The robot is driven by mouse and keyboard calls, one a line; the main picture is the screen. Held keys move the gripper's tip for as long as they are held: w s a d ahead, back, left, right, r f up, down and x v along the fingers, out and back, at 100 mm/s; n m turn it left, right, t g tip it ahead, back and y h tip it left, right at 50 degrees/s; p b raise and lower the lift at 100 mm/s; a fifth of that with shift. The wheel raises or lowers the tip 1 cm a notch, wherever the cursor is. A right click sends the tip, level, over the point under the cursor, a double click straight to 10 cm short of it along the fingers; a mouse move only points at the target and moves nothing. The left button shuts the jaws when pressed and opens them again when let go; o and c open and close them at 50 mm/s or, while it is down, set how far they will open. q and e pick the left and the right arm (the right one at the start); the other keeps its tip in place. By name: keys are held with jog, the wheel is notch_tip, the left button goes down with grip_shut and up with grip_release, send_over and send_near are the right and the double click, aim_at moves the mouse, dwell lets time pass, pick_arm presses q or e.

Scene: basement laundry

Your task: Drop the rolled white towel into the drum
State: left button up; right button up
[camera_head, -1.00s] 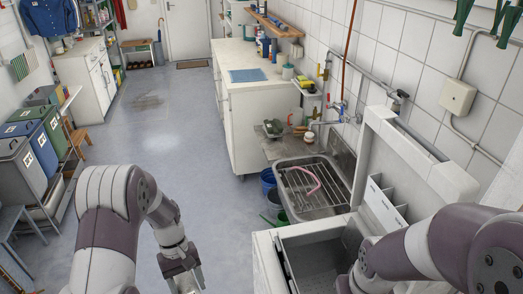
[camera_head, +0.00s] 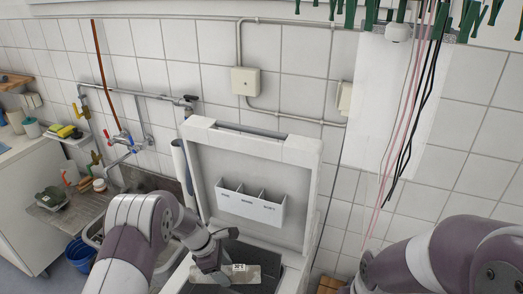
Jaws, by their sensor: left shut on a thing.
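My left gripper (camera_head: 213,262) is over the open top of the washer (camera_head: 306,243), low in the view. It is shut on a pale, grey-beige roll that I take to be the rolled white towel (camera_head: 252,274). A small white label with dark print shows near the roll's middle. The roll lies crosswise over the dark drum opening (camera_head: 262,253). My gripper hides part of the opening, and the drum's inside is mostly hidden. I cannot tell how high the roll is above it. My right arm enters at lower right, but its gripper is out of view.
The washer's raised lid (camera_head: 260,174) stands behind the opening and carries a white three-part dispenser (camera_head: 249,206). A sink and taps (camera_head: 131,143) are at left, with a blue bucket (camera_head: 79,254) below. Cables (camera_head: 408,120) hang at right.

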aim_at(207, 276)
pick_arm(q)
notch_tip(207, 276, down, 16)
jog(key=b, duration=0.9)
jog(key=shift+r, duration=0.25)
jog(key=shift+w, duration=0.1)
jog(key=o, duration=1.2)
jog(key=shift+a, duration=0.1)
jog(key=v, duration=1.2)
jog(key=shift+r+b, duration=0.3)
jog(key=shift+r, duration=0.1)
